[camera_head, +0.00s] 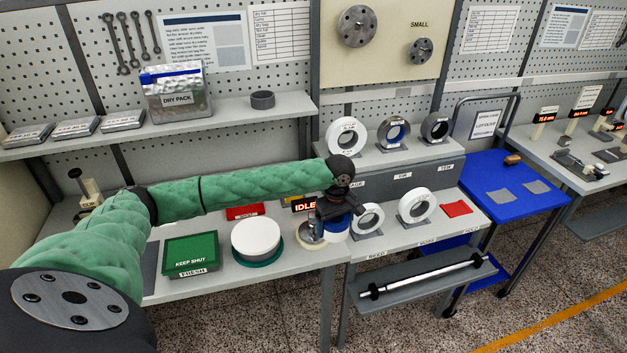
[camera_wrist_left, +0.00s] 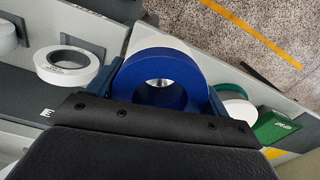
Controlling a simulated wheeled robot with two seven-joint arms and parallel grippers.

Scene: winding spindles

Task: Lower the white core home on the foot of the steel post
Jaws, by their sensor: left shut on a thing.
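My left gripper (camera_head: 338,212) is shut on a blue ring (camera_wrist_left: 181,60), not a white one; its blue side also shows in the head view (camera_head: 336,229). In the left wrist view the ring sits between the two fingers with its hole facing the camera. A small shiny round end, which looks like the steel post (camera_wrist_left: 159,83), shows inside the hole. How far the ring is down the post is hidden. A cream round base (camera_head: 309,232) shows beside the gripper; the post's foot is hidden. My right gripper is not in view.
White rings stand to the right on the bench (camera_head: 368,218) (camera_head: 416,206), and several more rings stand on the shelf above. A white drum (camera_head: 256,238) and a green box (camera_head: 190,253) are to the left. A sign reading IDLE (camera_head: 304,204) stands just behind the gripper.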

